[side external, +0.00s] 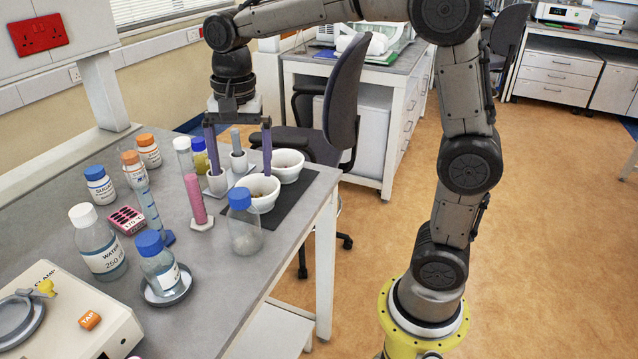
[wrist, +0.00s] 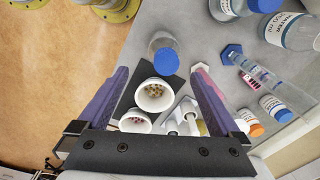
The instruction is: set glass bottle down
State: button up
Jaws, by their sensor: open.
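My gripper (side external: 239,176) is open and empty, pointing down above the mortars and small tubes at the table's far right. Its purple fingers are wide apart, also in the wrist view (wrist: 154,75). A clear glass bottle with a blue cap (side external: 245,234) stands upright near the table's right edge, nearer the camera than the gripper and apart from it. The wrist view shows its blue cap (wrist: 166,61) just beyond the fingertips. Another blue-capped bottle (side external: 160,268) stands on a round dish (side external: 166,296). A white-capped water bottle (side external: 103,247) stands to its left. I cannot tell which bottle the task names.
Two white mortars (side external: 262,195) (side external: 287,166) sit on a dark mat (side external: 300,190). A pink tube (side external: 195,200), a blue-marked cylinder (side external: 150,212), orange-capped jars (side external: 149,152) and a pink rack (side external: 126,220) crowd the middle. Bare tabletop (side external: 225,290) lies at the front right.

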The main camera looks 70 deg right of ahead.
jog(key=s+r+n+t, duration=0.1)
jog(key=s+n+t, duration=0.1)
jog(key=s+n, duration=0.3)
jog(key=s, duration=0.4)
jog(key=shift+s+d+r+n, duration=0.3)
jog(key=shift+s+r+n, duration=0.1)
jog(key=s+f+n+t, duration=0.1)
jog(key=s+n, duration=0.1)
jog(key=s, duration=0.1)
jog(key=s+f+n+t, duration=0.1)
jog(key=s+n, duration=0.1)
jog(key=s, duration=0.1)
jog(key=s+f+n+t, duration=0.1)
jog(key=s+n, duration=0.2)
jog(key=shift+s+d+f, duration=0.15)
jog(key=shift+s+f, duration=0.05)
jog(key=shift+f, duration=0.15)
jog(key=shift+c, duration=0.3)
jog(key=shift+s+f, duration=0.2)
jog(key=shift+c, duration=0.7)
